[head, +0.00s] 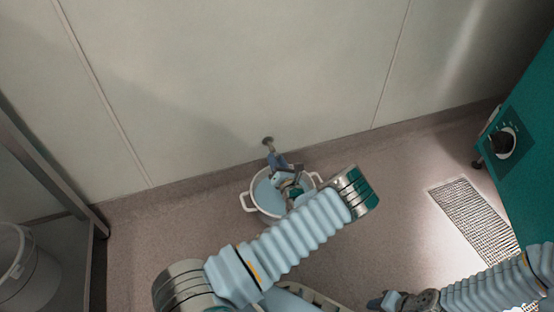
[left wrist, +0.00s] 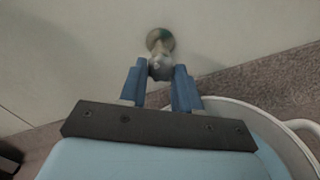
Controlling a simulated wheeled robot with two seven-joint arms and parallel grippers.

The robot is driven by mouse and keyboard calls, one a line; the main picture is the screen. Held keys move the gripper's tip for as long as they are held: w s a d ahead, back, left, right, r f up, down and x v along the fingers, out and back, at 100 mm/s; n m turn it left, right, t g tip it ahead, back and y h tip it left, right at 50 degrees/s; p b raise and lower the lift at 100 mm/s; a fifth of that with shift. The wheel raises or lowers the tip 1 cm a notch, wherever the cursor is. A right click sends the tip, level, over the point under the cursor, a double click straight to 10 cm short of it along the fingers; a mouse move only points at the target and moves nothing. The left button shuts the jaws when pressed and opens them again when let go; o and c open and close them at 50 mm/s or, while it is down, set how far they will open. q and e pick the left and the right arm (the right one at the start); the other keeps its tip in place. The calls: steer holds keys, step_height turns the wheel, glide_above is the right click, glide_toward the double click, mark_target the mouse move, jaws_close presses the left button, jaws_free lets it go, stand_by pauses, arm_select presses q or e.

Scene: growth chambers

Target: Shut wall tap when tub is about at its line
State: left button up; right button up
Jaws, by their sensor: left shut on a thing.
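The wall tap (head: 267,140) sticks out low from the pale wall, and its round wall plate (left wrist: 160,40) shows in the left wrist view. My left gripper (head: 278,161) is at the tap, above the tub. In the left wrist view its blue fingers (left wrist: 160,78) are either side of the tap's grey metal end (left wrist: 161,67), shut on it. The white two-handled tub (head: 247,202) stands on the floor under the tap. Pale blue shows inside it, but my arm covers much of it; its line cannot be made out. My right gripper (head: 385,301) is at the bottom, its jaws unclear.
A teal cabinet (head: 520,150) with a dial stands at the right. A floor grate (head: 470,212) lies beside it. A metal-framed rack (head: 50,160) with a white bucket (head: 28,275) is at the left. The floor right of the tub is clear.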

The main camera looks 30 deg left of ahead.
arm_select(q)
steer(key=shift+m, duration=0.6)
steer(key=o, duration=1.1)
steer(key=shift+c, duration=0.2)
steer(key=p+v, duration=0.2)
steer(key=v, duration=1.1)
steer(key=shift+s+d, duration=0.25)
steer(key=shift+d, duration=0.1)
